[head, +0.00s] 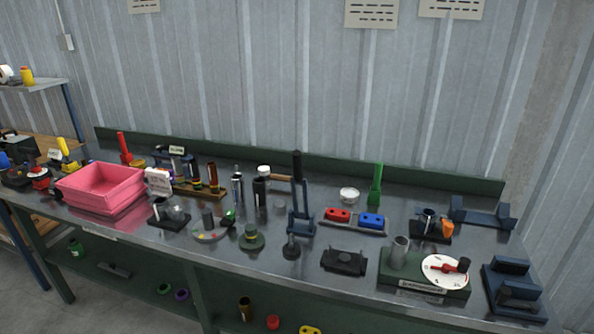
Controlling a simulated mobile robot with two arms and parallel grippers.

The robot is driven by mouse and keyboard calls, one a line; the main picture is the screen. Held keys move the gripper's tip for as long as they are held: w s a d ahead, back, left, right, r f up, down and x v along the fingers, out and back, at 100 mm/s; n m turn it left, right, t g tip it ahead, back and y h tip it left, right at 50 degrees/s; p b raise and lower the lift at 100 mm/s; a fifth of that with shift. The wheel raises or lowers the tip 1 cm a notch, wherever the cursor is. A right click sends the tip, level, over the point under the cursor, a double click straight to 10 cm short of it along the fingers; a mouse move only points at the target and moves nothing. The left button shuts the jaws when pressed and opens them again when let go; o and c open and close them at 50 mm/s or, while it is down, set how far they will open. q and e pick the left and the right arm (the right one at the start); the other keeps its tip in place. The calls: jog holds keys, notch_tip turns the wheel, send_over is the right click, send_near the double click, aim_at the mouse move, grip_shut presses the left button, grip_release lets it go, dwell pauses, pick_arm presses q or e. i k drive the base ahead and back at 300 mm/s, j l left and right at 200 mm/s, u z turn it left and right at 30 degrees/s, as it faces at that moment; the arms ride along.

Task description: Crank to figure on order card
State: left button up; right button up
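A round white dial (433,278) with a red crank arm (447,267) lies on a dark green base (398,279) at the right front of the bench. The crank's black knob (463,264) points to the right in the picture. A grey cylinder (400,250) stands on the base left of the dial. A small white card (158,182) with dark and reddish print stands left of the middle, by the pink bin; its print is too small to read, and I cannot tell if it is the order card. Neither of my grippers is in view.
The metal bench (330,278) is crowded. A pink bin (128,177) stands at the left. A tall dark lever press (300,200), a red and blue block holder (355,222) and dark cradles (515,285) stand in the middle and right. A green lip runs along the back.

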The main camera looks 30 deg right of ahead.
aim_at(463, 266)
jog(key=z, duration=1.75)
